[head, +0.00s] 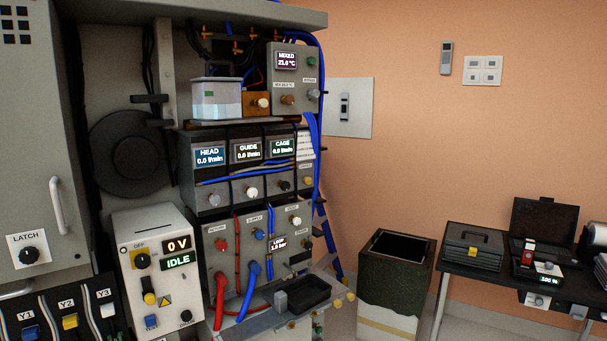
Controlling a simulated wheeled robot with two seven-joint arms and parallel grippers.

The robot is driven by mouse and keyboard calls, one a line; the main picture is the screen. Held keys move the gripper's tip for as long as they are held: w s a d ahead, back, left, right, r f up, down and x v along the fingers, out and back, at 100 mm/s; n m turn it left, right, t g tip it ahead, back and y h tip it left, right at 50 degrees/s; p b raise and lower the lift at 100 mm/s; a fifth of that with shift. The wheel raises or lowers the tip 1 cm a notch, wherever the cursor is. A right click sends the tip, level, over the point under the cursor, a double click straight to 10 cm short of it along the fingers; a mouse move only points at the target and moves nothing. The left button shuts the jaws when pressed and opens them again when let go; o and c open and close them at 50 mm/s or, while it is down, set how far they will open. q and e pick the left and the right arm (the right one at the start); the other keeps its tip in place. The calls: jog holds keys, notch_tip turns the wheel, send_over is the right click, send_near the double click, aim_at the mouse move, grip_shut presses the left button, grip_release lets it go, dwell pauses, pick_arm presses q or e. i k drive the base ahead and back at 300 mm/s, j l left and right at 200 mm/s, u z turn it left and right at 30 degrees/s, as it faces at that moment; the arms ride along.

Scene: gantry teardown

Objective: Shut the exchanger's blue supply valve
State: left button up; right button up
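The exchanger panel (237,222) is the lowest grey unit in the middle rack. A small blue knob (259,234) sits under a label on it, with a red knob (221,244) to its left. Below them, a blue elbow-shaped fitting (251,275) and a red one (219,288) stick out at the front. A small display (279,243) on the panel seems to read LOOP 1.0 bar. I cannot tell from this distance how the blue knob is turned. Neither of my grippers is in view.
Above are flow displays (209,156) and a water tank (216,98). A black tray (303,293) juts out below the panel. A control box (158,265) reading 0 V and IDLE stands left. A dark bin (395,275) and a tool table (500,277) stand right.

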aim_at(260, 234)
jog(key=i, duration=0.6)
jog(key=i+l, duration=0.75)
